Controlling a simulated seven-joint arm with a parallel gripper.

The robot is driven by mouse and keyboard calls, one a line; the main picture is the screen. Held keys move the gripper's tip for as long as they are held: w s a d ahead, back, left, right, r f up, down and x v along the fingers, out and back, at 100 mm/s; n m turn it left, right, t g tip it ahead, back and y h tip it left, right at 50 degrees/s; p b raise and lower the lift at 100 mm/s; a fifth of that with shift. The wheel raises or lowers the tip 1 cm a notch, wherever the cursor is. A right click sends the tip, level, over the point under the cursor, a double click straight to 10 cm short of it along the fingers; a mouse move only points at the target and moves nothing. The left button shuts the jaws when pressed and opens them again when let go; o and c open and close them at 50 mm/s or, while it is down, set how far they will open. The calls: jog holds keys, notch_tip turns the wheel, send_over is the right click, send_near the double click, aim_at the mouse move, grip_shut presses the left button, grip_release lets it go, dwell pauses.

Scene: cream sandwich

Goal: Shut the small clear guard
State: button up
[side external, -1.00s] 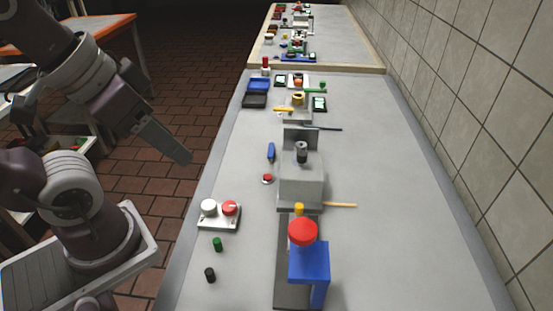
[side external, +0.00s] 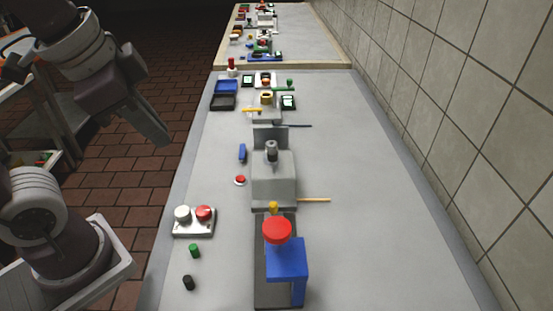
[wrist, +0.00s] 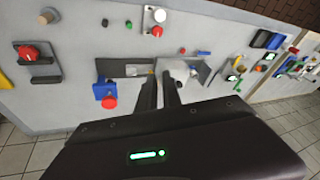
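A grey housing (side external: 273,178) with a dark knob (side external: 271,151) on top stands mid-bench. A grey panel (side external: 271,137) stands upright at its far end; I cannot tell whether this is the clear guard. The housing also shows in the wrist view (wrist: 178,68), partly hidden by my fingers. A dark rail (side external: 262,248) runs from it to a blue frame (side external: 288,258) with a red knob (side external: 277,230). My gripper (side external: 163,141) hangs left of the bench, apart from everything. In the wrist view its fingers (wrist: 159,78) are empty with a gap between them.
A white box with two buttons (side external: 194,222), a green peg (side external: 194,251), a black peg (side external: 188,283), a red button (side external: 240,181) and a blue piece (side external: 242,153) lie left of the housing. A yellow stick (side external: 314,200) lies right. Trays (side external: 224,101) stand farther back. The bench's right side is clear.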

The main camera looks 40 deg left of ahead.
jog(key=w+d+m, duration=0.1)
jog(key=w+m, duration=0.2)
jog(key=w+d+m+g+y, duration=0.1)
jog(key=w+m, duration=0.2)
jog(key=w+d+f+m, duration=0.1)
jog(key=w+m, duration=0.2)
jog(key=w, duration=0.1)
jog(key=shift+d+m+g, duration=0.3)
jog(key=shift+d+g, duration=0.05)
jog(key=shift+g, duration=0.05)
grip_shut()
jog(key=m+y, duration=0.2)
jog(key=m, duration=0.8)
send_near(274, 168)
notch_tip(274, 168, down, 4)
jog(key=d, duration=0.2)
jog(key=a, duration=0.1)
jog(key=w+a, duration=0.1)
jog(key=shift+a+f+g, duration=0.2)
jog(key=shift+a+g, duration=0.1)
jog(key=shift+w+a, duration=0.2)
jog(key=shift+a, duration=0.15)
